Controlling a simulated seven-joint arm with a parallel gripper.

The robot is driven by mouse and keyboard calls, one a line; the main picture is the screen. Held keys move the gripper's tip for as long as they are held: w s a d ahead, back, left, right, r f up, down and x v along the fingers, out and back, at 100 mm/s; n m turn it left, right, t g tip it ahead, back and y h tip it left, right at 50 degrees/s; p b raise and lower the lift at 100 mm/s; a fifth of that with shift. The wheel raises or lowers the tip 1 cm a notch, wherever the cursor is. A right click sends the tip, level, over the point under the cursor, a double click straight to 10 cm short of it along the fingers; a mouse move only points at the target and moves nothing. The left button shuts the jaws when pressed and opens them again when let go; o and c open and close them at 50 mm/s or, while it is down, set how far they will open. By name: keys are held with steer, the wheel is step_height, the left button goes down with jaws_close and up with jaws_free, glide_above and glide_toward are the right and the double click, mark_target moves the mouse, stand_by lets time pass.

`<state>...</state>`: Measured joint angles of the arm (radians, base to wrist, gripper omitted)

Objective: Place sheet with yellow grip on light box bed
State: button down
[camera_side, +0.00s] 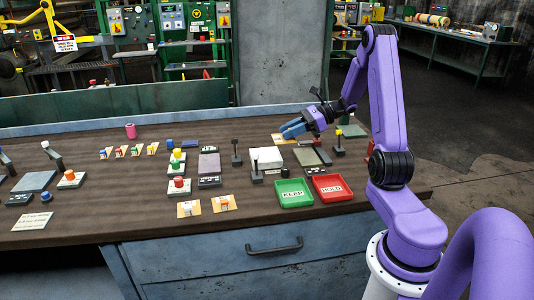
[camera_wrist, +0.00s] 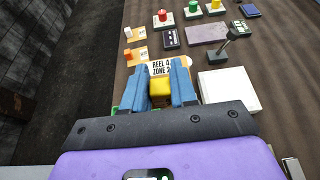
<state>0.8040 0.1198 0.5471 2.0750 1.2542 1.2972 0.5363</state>
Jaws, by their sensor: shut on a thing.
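My gripper (camera_wrist: 168,88) is shut on the yellow grip (camera_wrist: 161,92), which sits between its two blue fingers. The held sheet (camera_wrist: 170,66) reaches beyond the fingertips in the wrist view and carries a printed "REEL 4 ZONE 2" label. In the side view my gripper (camera_side: 293,128) is over the right part of the bench, and the sheet (camera_side: 285,138) shows as a tan strip under the fingers. The white light box bed (camera_side: 266,157) is bare. It lies to the right of the held sheet in the wrist view (camera_wrist: 230,88).
Green KEEP (camera_side: 294,200) and red HOLD (camera_side: 332,196) trays stand at the bench front.

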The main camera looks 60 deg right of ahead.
steer(key=w+d+f, duration=0.4)
steer(key=w, duration=0.4)
glide_above(270, 154)
steer(key=f, duration=0.5)
steer(key=shift+s+a, duration=0.2)
steer(key=shift+s, duration=0.1)
steer(key=shift+w+d+f, duration=0.15)
steer(key=shift+w+f, duration=0.15)
steer(key=shift+f, duration=1.6)
steer(key=shift+f, duration=0.1)
steer(key=c, duration=0.9)
jaws_free()
